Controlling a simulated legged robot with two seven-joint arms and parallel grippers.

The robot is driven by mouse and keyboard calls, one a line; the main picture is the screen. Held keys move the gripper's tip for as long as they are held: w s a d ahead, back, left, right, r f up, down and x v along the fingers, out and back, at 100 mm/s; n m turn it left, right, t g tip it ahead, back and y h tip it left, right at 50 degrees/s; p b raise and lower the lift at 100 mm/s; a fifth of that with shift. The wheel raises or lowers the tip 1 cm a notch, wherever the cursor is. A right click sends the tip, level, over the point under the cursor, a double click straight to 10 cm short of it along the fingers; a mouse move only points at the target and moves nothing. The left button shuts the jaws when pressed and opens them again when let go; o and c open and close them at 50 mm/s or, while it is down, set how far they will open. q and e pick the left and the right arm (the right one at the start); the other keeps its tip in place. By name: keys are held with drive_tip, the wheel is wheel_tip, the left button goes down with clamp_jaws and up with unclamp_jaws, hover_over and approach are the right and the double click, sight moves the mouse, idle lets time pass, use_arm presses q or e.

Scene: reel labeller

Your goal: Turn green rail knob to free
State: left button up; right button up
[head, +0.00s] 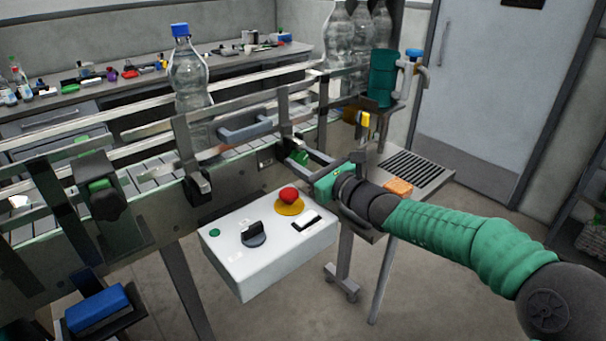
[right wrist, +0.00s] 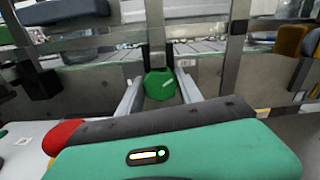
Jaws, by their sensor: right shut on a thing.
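The green rail knob (right wrist: 160,85) shows in the right wrist view, at the foot of an upright rail post, between my gripper's two fingers. In the head view the knob (head: 299,157) is partly hidden by my right gripper (head: 304,155). My right gripper is shut on the knob, its fingers on either side of it. A pale mark shows on the knob's face; I cannot tell which setting it stands for. My left gripper is not in view.
A white control box (head: 262,268) with a red stop button (head: 288,195) and a black switch stands below my right gripper. A clear bottle with a blue cap (head: 187,75) stands on the conveyor. Metal guide rails and posts run close around the gripper.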

drive_tip(key=shift+f+n, duration=0.3)
drive_tip(key=shift+r, duration=0.25)
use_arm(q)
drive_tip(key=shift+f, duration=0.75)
use_arm(e)
drive_tip(key=o, duration=1.4)
drive_tip(key=shift+c, duration=0.2)
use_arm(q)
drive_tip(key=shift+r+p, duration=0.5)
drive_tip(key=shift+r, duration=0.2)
use_arm(e)
drive_tip(key=v, duration=1.6)
drive_tip(key=shift+s+d, duration=0.3)
